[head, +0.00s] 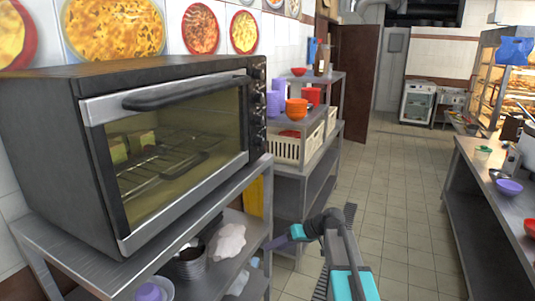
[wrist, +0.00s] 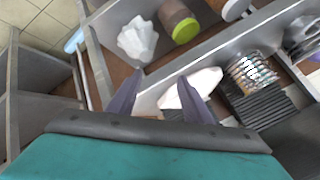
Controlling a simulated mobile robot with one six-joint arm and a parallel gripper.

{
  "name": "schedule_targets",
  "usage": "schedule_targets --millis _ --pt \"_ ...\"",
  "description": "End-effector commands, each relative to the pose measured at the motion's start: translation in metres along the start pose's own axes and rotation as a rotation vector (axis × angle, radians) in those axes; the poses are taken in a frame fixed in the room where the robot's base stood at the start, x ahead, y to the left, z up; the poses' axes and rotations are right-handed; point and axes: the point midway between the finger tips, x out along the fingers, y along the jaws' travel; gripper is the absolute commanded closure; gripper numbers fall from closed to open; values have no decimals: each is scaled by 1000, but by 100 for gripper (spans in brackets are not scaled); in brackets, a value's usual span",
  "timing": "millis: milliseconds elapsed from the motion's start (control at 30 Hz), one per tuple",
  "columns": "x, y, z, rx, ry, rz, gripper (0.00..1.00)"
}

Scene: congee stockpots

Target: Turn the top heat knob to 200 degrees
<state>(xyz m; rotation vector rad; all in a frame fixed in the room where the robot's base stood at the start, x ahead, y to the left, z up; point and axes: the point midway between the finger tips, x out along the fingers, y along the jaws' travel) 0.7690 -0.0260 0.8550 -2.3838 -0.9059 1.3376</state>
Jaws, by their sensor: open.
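The toaster oven (head: 170,140) stands on a metal shelf unit at the left in the head view, its glass door closed. A column of dark knobs runs down the panel at its right end. The top heat knob (head: 258,72) is small and seen at a steep angle, so its setting cannot be read. My gripper (head: 284,241) is lower and to the right of the oven, apart from the knobs. In the wrist view my gripper (wrist: 139,72) has its two purple-grey fingers spread, with nothing held between them. The knobs do not show in the wrist view.
The oven's shelf (head: 225,203) has bowls and a white crumpled item (head: 228,243) below. Another metal shelf unit (head: 302,172) behind carries crates and cups. A metal counter (head: 490,205) stands at the right. The tiled floor (head: 405,200) between is clear.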

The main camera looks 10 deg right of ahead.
Motion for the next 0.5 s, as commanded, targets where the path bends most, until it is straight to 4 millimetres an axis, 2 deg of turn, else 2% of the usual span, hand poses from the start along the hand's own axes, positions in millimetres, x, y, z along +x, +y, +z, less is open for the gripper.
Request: schedule_targets --millis 33,100,267,500 --pt "-15 -2 -21 -25 35 -6 55" --pt "-35 -8 -46 -64 81 -18 55" --pt "-85 -25 -99 -155 185 -41 55" --pt "-167 -58 -170 -304 336 -65 55"
